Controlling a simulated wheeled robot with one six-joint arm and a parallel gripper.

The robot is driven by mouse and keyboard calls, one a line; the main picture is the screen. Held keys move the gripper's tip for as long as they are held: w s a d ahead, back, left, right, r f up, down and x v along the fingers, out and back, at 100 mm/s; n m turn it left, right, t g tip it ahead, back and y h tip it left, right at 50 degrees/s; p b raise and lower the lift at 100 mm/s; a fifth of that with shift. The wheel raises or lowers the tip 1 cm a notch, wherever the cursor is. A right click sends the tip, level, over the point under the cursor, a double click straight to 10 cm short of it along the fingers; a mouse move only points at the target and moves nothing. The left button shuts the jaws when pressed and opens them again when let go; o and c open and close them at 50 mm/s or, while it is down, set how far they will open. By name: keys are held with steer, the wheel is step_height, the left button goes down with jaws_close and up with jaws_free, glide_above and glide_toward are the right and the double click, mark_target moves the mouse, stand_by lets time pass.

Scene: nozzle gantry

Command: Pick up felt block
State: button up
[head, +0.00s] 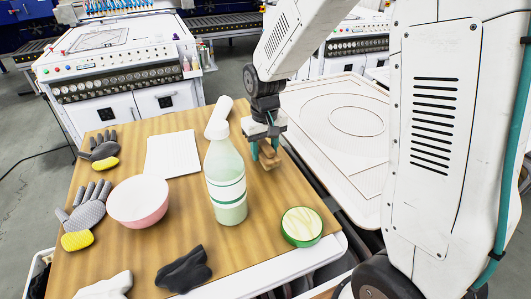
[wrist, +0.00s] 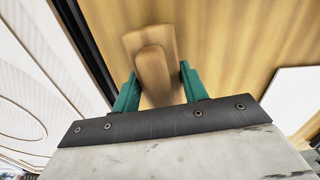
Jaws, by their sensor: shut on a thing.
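The felt block (head: 268,160) is a tan-brown block near the right edge of the wooden table top. In the wrist view, the felt block (wrist: 154,62) shows a narrower raised part on a wider base. My gripper (head: 264,147) points down from above, with its teal fingers on either side of the block. In the wrist view, the gripper's fingers (wrist: 157,88) flank the block, shut on it. The block's underside is hidden, so I cannot tell whether it touches the table.
A white-green bottle (head: 226,180) stands left of the block, with a pink bowl (head: 138,203) farther left. A green-rimmed round container (head: 302,226) is in front. Gloves (head: 88,208), a black cloth (head: 184,269) and a white sheet (head: 172,154) lie around. A white panel (head: 345,112) borders the right.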

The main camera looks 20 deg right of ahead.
steer(key=shift+s+r, duration=0.3)
steer(key=shift+r, duration=0.2)
steer(key=shift+s+r, duration=0.25)
steer(key=shift+r, duration=0.25)
steer(key=s, duration=0.9)
steer(key=s+r, duration=0.1)
steer(key=s, duration=0.3)
steer(key=shift+s+r, duration=0.1)
steer(key=shift+s, duration=0.85)
steer(key=shift+o, duration=1.1)
steer(key=shift+c, duration=0.4)
steer(key=shift+d, duration=0.1)
